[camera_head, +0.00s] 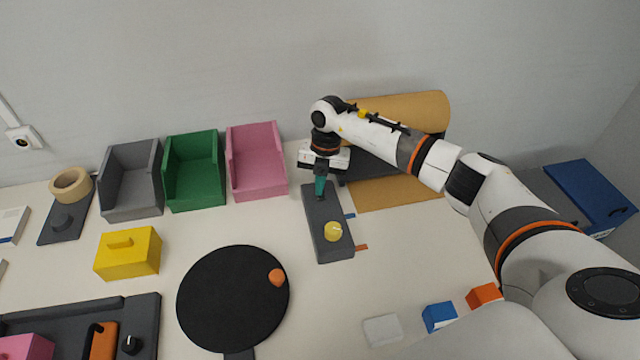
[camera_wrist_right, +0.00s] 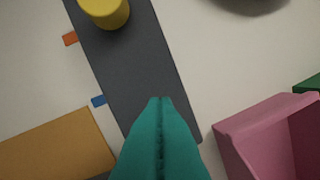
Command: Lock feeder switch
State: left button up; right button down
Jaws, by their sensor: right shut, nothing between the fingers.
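A dark grey switch box (camera_head: 317,222) lies on the table with a yellow knob (camera_head: 333,231) near its front end. A blue tab (camera_head: 349,215) and an orange tab (camera_head: 361,247) stick out from its right side. My right gripper (camera_head: 320,195) points down over the far end of the box, its teal fingers shut and empty. In the right wrist view, the closed fingertips (camera_wrist_right: 160,100) cover part of the box (camera_wrist_right: 125,60), and the yellow knob (camera_wrist_right: 105,10) is at the top edge. Whether the fingertips touch the box cannot be told. My left gripper is not in view.
Grey, green and pink bins (camera_head: 258,170) stand at the back left. A brown paper roll (camera_head: 410,108) is behind my right arm. A black round disc (camera_head: 225,300) with an orange knob lies front left, beyond it a yellow box (camera_head: 127,252). The table right of the switch is mostly clear.

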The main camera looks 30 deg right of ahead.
aim_at(325, 198)
notch_tip(325, 198, up, 12)
jog(key=d+b, duration=0.1)
jog(key=b, duration=0.1)
jog(key=shift+w+d, duration=0.35)
jog(key=shift+d, duration=0.05)
jog(key=shift+f, duration=0.1)
dwell(0.4)
